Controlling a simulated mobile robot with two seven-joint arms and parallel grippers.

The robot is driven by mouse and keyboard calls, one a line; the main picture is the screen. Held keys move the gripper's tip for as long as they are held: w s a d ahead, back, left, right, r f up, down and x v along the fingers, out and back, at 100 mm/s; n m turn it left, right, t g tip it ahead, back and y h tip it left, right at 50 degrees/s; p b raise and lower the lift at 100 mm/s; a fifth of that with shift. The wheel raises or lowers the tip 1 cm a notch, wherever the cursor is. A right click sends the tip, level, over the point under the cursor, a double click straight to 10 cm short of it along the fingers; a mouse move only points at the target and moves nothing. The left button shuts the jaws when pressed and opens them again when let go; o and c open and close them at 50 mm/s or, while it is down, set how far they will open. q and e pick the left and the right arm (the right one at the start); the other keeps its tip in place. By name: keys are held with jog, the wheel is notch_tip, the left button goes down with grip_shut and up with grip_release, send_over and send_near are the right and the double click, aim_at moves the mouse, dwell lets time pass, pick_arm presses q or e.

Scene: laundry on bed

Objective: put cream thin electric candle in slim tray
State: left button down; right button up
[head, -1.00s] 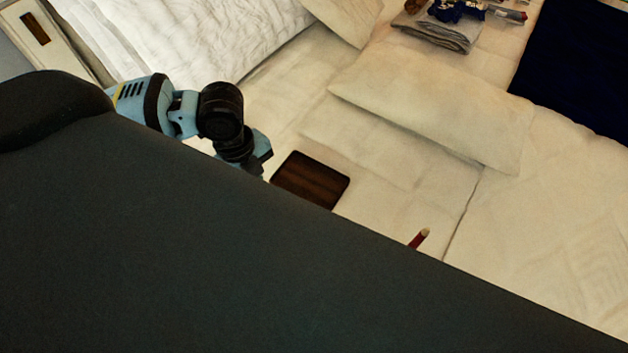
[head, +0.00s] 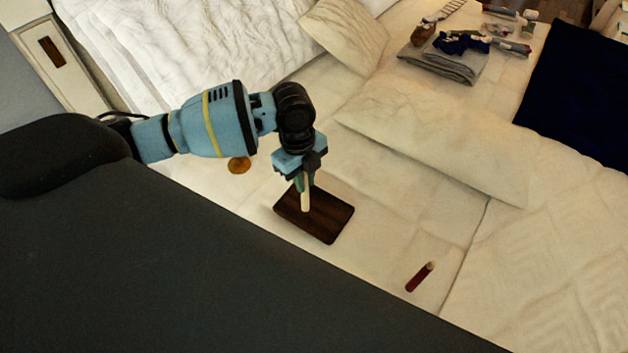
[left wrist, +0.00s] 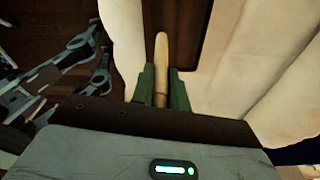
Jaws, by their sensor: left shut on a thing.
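My left gripper (head: 306,182) is shut on the cream thin electric candle (head: 306,200), which hangs down nearly upright from the fingers. In the head view the candle shows in front of the dark brown slim tray (head: 330,226), and I cannot tell whether it touches it. In the left wrist view the candle (left wrist: 161,62) sticks out between the green fingers (left wrist: 161,88), with the dark tray (left wrist: 215,45) behind it and to the right.
A dark red stick-like item (head: 418,278) lies on the bed to the right. A round orange-brown object (head: 238,165) lies left of the tray. Pillows (head: 430,145), folded grey cloth (head: 440,62) and a navy cloth (head: 575,95) lie farther back.

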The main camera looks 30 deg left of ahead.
pick_arm(q)
jog(key=shift+w+d+f, duration=0.1)
jog(key=shift+w+d, duration=0.05)
jog(key=shift+w, duration=0.35)
jog(key=shift+w+d, duration=0.15)
jog(key=shift+w, duration=0.4)
jog(key=shift+w+d+f, duration=0.1)
jog(key=shift+w+f, duration=0.05)
jog(key=shift+f, duration=0.75)
jog(key=shift+w+d+f, duration=0.1)
jog(key=shift+w+f, duration=0.05)
jog(key=shift+f, duration=0.9)
jog(key=c, duration=1.4)
grip_release()
jog(key=shift+o, duration=0.2)
jog(key=shift+a+r, duration=0.1)
jog(key=shift+r, duration=0.05)
notch_tip(320, 180, up, 12)
jog(key=a, duration=0.1)
jog(key=shift+w+a+p, duration=0.15)
jog(key=shift+w+p, duration=0.05)
jog(key=shift+p, duration=0.1)
